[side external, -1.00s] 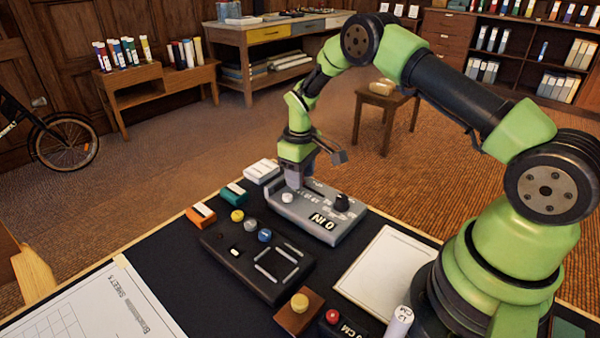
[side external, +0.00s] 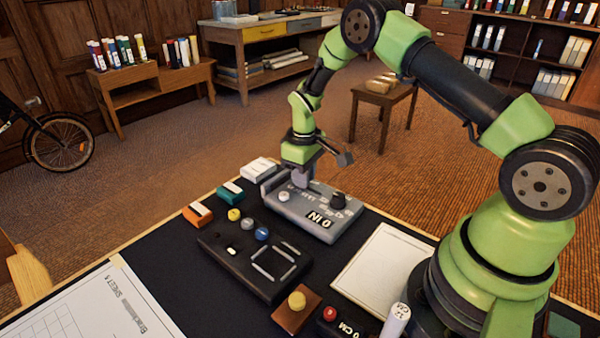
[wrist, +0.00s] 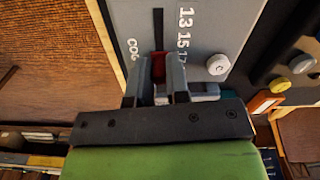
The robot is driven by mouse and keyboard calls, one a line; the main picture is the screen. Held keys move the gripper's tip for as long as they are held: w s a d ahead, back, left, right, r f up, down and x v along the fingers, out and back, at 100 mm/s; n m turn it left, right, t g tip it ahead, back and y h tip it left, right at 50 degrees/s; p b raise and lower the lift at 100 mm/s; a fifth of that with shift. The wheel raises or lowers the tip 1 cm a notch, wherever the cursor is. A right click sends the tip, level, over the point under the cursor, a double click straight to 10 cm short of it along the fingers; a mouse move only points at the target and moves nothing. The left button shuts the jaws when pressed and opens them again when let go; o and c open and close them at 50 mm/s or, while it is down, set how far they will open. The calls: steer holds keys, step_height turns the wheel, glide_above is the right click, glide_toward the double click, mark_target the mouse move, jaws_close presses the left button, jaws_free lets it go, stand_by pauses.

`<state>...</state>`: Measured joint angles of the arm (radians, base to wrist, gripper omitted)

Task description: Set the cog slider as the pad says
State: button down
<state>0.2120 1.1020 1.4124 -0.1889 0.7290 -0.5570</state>
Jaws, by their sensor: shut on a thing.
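My gripper (side external: 302,180) points down at the console's far side. In the wrist view my gripper (wrist: 160,68) is shut on the red cog slider (wrist: 158,66) in that slot. The fingers hide part of the scale, so its exact setting cannot be read. A white sheet (side external: 385,268), perhaps the pad, shows no legible writing.
A black panel (side external: 222,252) with light bars lies in front of the console. Orange (side external: 198,213), teal (side external: 230,192) and white (side external: 259,171) blocks stand to the left. A yellow-topped wooden block (side external: 297,309) and a red button (side external: 330,314) sit at the front.

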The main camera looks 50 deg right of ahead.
steer(key=c, duration=1.1)
jaws_free()
steer(key=shift+r, duration=0.1)
step_height(320, 180, up, 9)
steer(key=shift+r, duration=0.4)
